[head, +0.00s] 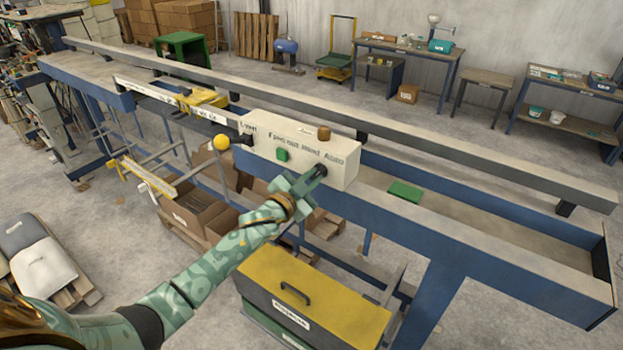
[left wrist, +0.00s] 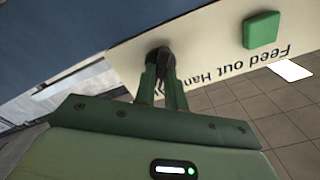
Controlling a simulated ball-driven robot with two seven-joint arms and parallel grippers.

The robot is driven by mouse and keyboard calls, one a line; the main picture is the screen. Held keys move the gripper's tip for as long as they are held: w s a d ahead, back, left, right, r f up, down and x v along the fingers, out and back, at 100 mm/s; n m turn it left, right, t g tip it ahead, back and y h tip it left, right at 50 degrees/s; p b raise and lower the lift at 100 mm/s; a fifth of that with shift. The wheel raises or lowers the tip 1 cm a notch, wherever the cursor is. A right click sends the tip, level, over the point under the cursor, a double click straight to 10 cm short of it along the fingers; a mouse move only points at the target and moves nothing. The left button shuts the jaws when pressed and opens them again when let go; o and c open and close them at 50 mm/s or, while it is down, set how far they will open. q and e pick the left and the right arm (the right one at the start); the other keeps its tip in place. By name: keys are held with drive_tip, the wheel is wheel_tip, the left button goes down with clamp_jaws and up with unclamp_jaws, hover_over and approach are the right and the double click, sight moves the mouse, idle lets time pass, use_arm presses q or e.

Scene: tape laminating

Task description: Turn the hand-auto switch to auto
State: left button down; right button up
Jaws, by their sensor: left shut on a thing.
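The control box (head: 290,145) is a cream box with printed lettering on its front, mounted on the long blue and grey machine. The hand-auto switch (left wrist: 160,54) is a small dark knob on the box's front face, at the lower right in the head view, mostly hidden there by my gripper. My left gripper (head: 318,174) reaches up to it from the lower left. In the left wrist view its two green fingers (left wrist: 163,75) are shut on the dark knob. Which way the switch points cannot be told. My right gripper is not in view.
A green button (head: 283,155) sits on the box front, left of the switch. A brown knob (head: 324,133) stands on top. A yellow ball (head: 221,142) is to the left. A yellow-lidded case (head: 315,290) stands below, under my arm.

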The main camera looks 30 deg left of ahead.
use_arm(q)
drive_tip(key=c, duration=1.5)
unclamp_jaws()
drive_tip(key=shift+o, duration=0.2)
drive_tip(key=s+a+b, duration=0.1)
drive_tip(key=s+a, duration=0.1)
drive_tip(key=s, duration=1.4)
drive_tip(key=shift+a, duration=0.15)
